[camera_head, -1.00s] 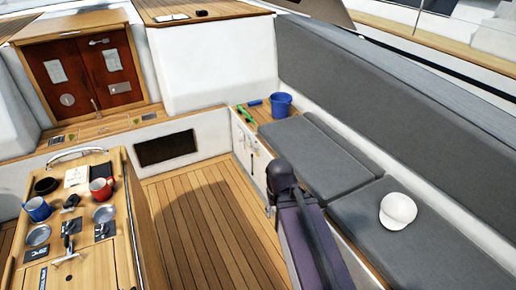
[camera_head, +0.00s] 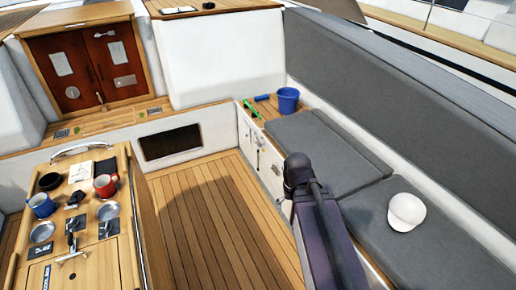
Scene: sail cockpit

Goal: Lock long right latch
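I cannot tell for certain which fitting is the long right latch. The white locker front (camera_head: 247,135) under the right bench carries small dark and metal fittings, too small to make out as locked or unlocked. My arm stands in front of the bench and hides the locker front further towards me. My gripper cannot be made out; only a dark joint and a purple link of my arm show. The brown double doors (camera_head: 88,66) at the back are closed, with a small handle low in the middle.
A table (camera_head: 100,268) with mugs, plates and small tools stands at the left. A blue bucket (camera_head: 288,100) and a green tool (camera_head: 251,109) sit at the bench's far end. A white cap (camera_head: 406,212) lies on the grey cushion (camera_head: 315,150). The wooden floor (camera_head: 215,215) is clear.

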